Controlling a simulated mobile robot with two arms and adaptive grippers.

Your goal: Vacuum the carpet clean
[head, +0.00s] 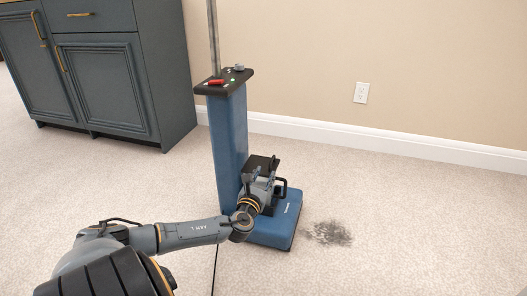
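A blue upright vacuum (228,140) stands on the beige carpet (400,220), with a black top panel and a thin pole rising from it. Its flat blue floor head (276,228) rests on the carpet. A dark grey patch of dirt (328,233) lies just to the right of the floor head, apart from it. My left gripper (272,180) is at the lower front of the vacuum, by a black handle-like part (294,194). Its fingers are partly hidden, and I cannot tell whether they hold the handle. My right gripper is not in view.
A dark blue-grey cabinet (105,80) with brass handles stands at the back left. A beige wall with a white baseboard (400,146) and an outlet (361,92) runs behind. A dark cord (214,268) lies below the vacuum. Carpet to the right is clear.

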